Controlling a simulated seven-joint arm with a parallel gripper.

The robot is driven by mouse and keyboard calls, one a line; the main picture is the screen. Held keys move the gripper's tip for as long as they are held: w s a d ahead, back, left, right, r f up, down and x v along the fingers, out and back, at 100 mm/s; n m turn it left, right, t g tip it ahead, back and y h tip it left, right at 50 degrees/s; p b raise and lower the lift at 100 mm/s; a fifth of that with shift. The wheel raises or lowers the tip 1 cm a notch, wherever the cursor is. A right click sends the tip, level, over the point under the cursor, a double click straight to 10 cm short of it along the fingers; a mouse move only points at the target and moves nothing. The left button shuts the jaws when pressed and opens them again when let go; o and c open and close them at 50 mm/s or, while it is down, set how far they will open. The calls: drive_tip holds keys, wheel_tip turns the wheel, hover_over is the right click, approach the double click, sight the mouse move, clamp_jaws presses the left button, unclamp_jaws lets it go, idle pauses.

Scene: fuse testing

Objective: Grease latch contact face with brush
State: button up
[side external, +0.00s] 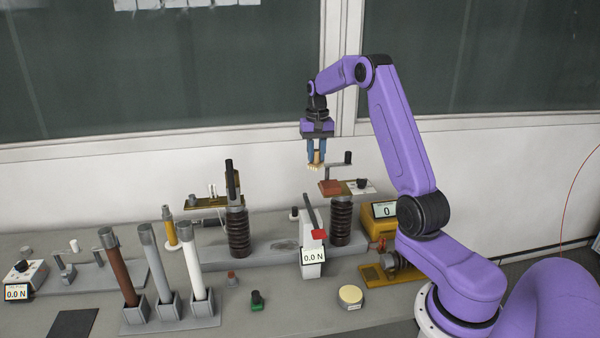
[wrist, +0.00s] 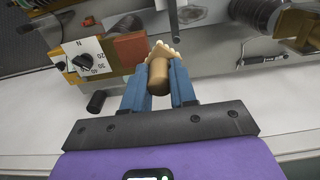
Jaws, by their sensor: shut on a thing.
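My gripper (side external: 316,160) has blue fingers shut on a small brush, and hangs in the air above the right ribbed insulator post (side external: 340,222). The brush (wrist: 158,72) has a tan wooden handle between the fingers and pale bristles beyond it. I cannot tell whether the brush touches anything. The left ribbed post (side external: 238,233) carries a brass plate (side external: 205,202) and a dark upright part. I cannot single out the latch contact face.
A round tin with a pale yellow top (side external: 350,294) sits at the front. A white force gauge (side external: 312,258) stands between the posts. Three tubes in grey holders, including a brown one (side external: 119,268), stand at left. A yellow meter (side external: 382,222) is at right.

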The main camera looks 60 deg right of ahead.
wheel_tip(320, 180, down, 6)
drive_tip(key=d, duration=0.2)
drive_tip(key=shift+s+d+m, duration=0.3)
drive_tip(key=shift+s+d+f, duration=0.35)
drive_tip(key=shift+d+f, duration=0.05)
drive_tip(key=shift+f, duration=0.3)
clamp_jaws()
drive_tip(key=shift+s+d, duration=1.9)
drive_tip(key=shift+s, duration=0.05)
drive_tip(key=shift+w+a, duration=2.15)
drive_tip(key=shift+w, duration=0.05)
drive_tip(key=shift+s+d, duration=1.9)
drive_tip(key=shift+d, duration=0.2)
drive_tip(key=shift+w+a, duration=1.95)
wheel_tip(320, 180, up, 8)
drive_tip(key=shift+w+a, duration=0.2)
drive_tip(key=shift+r, duration=0.1)
